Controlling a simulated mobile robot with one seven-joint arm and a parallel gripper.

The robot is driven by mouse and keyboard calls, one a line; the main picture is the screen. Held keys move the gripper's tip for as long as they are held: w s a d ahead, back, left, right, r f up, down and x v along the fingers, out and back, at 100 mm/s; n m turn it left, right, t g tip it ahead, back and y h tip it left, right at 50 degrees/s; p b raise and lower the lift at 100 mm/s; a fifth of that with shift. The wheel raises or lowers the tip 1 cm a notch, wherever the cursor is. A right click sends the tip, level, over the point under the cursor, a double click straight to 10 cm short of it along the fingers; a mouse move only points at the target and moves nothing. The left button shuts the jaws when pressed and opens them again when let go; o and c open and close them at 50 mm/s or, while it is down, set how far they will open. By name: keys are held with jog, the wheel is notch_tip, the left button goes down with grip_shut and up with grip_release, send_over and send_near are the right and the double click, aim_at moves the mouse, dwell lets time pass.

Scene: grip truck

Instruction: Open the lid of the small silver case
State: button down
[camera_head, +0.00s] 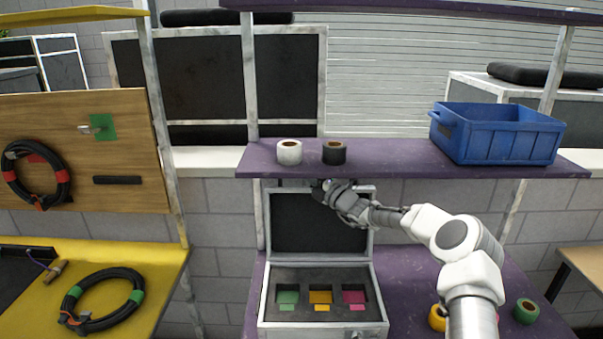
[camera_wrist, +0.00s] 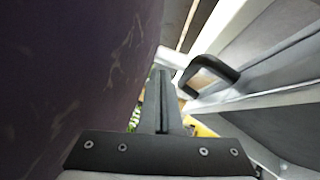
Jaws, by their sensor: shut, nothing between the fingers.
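The small silver case (camera_head: 262,297) stands on the lower purple table. Its lid (camera_head: 319,222) is open and stands about upright behind the base, its dark lining facing me. Dark foam in the base has cut-outs with green, yellow and pink pieces. My gripper (camera_head: 325,186) is at the lid's top edge, just under the purple shelf; I cannot tell whether it touches the lid. In the wrist view its fingers (camera_wrist: 162,98) are together and empty. My arm covers the lid's upper right part.
The purple shelf (camera_head: 400,160) is close above my gripper and fills the left of the wrist view. It bears a white tape roll (camera_head: 289,152), a black tape roll (camera_head: 334,152) and a blue crate (camera_head: 497,133). A green roll (camera_head: 526,311) lies on the table at right.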

jog(key=b+v, duration=0.3)
jog(key=v, duration=1.4)
jog(key=s+a+f+n+g, duration=0.1)
jog(key=s+a+n+g, duration=0.8)
jog(key=n, duration=0.3)
jog(key=s+a+f+n+g+h, duration=0.3)
jog(key=s+n+h, duration=0.1)
jog(key=s+n, duration=0.65)
jog(key=s+d+r+n+h+b, duration=0.1)
jog(key=s+d+r+n+h, duration=0.1)
jog(key=s+d+n+h, duration=0.5)
jog(key=s+d+r+n+h+b, duration=0.1)
jog(key=s+d+n+h, duration=0.15)
jog(key=s+n, duration=0.75)
jog(key=s+d+r+n+t+p, duration=0.2)
jog(key=s+r+n+t, duration=0.1)
jog(key=s+r, duration=0.4)
jog(key=shift+s+d+r, duration=0.2)
jog(key=shift+s+r, duration=0.1)
jog(key=shift+r, duration=0.05)
jog(key=shift+d+h, duration=0.1)
jog(key=shift+h, duration=0.15)
